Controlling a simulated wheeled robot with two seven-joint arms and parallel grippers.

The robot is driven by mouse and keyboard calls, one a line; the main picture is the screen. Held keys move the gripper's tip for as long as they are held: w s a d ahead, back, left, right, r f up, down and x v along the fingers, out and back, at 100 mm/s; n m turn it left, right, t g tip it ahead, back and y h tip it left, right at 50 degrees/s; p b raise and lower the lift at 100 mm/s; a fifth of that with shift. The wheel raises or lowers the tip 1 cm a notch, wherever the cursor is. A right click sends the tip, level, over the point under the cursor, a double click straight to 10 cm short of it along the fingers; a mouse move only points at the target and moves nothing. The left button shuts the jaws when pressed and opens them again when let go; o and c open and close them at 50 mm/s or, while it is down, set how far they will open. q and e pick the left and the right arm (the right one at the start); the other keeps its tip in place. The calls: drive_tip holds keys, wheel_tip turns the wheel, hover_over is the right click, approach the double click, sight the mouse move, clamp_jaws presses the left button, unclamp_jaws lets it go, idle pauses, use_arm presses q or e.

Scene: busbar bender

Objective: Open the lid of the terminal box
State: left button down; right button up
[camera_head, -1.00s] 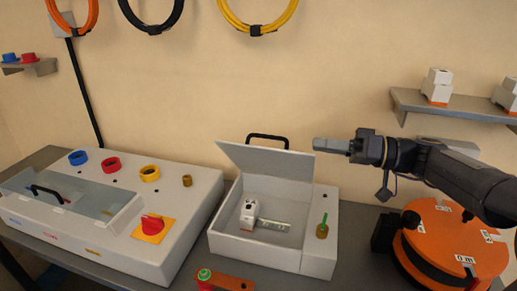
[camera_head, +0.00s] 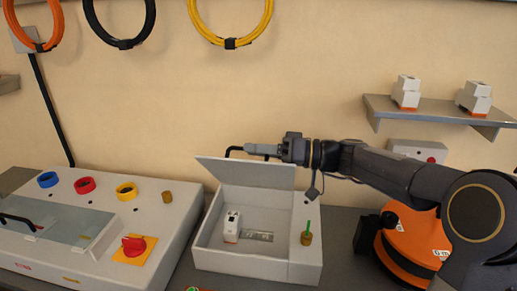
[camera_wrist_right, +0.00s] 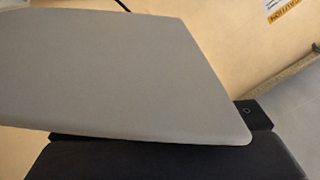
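The grey terminal box (camera_head: 305,262) stands on the table with its lid (camera_head: 245,174) raised and its inside showing. The lid stands tilted above the back edge, and its black handle (camera_head: 233,150) shows just above the lid's top edge. My right gripper (camera_head: 262,149) is level with that top edge, next to the handle, its fingers pointing left. In the right wrist view the lid (camera_wrist_right: 120,75) fills much of the picture and hides the fingertips, so their gap and any contact are unclear. My left gripper is not in view.
Inside the box are a white block (camera_head: 231,227) and a metal rail (camera_head: 258,236). A green-tipped post (camera_head: 307,238) stands on its right part. A control panel (camera_head: 165,220) is to the left.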

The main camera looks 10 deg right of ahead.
clamp_jaws()
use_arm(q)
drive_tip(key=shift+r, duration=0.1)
use_arm(e)
drive_tip(key=shift+r, duration=0.1)
